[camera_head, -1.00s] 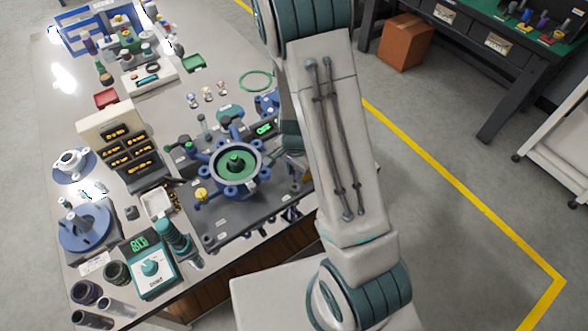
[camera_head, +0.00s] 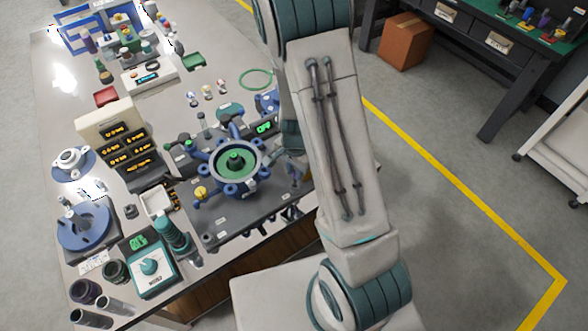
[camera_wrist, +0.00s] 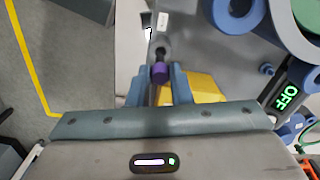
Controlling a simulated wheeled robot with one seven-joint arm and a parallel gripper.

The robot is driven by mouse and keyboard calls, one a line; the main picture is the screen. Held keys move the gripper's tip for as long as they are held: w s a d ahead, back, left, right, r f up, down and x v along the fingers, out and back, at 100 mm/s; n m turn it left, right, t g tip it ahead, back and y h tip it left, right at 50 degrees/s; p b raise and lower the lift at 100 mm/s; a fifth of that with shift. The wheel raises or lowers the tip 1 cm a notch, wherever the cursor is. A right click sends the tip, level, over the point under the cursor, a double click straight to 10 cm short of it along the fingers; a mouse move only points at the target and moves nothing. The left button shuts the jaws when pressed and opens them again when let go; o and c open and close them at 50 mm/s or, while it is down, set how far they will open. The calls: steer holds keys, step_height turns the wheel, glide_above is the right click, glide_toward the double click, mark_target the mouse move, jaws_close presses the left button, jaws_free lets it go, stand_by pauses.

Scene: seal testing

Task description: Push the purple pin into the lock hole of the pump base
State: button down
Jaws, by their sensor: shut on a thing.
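The purple pin (camera_wrist: 160,73) shows in the wrist view between the blue-grey fingertips of my gripper (camera_wrist: 160,86), which is shut on it. Its far end meets a small dark and metallic fitting (camera_wrist: 161,50) at the edge of the grey plate. Whether the pin is inside the hole cannot be told. The pump base (camera_head: 236,160) is a blue ring with arms and a green centre, on a dark plate on the bench. In the head view my gripper is at the plate's right edge, partly hidden by my arm, and the pin cannot be made out.
An OFF display (camera_wrist: 288,96) stands right of the gripper in the wrist view. A yellow piece (camera_wrist: 203,88) lies close behind the right finger. The bench's left side holds a control box (camera_head: 150,266), dark labelled blocks (camera_head: 125,150) and flanged parts. Open floor lies right of the bench.

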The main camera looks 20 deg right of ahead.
steer(key=shift+f+b, duration=0.65)
steer(key=shift+f, duration=0.2)
steer(key=shift+f, duration=0.1)
steer(key=shift+f+b, duration=0.6)
steer(key=shift+f+b, duration=0.95)
steer(key=shift+f, duration=0.05)
stand_by(0.7)
steer(key=c, duration=1.2)
jaws_free()
steer(key=shift+c, duration=0.2)
steer(key=shift+r, duration=0.1)
step_height(320, 180, up, 9)
steer(key=p, duration=0.7)
steer(key=shift+p, duration=0.3)
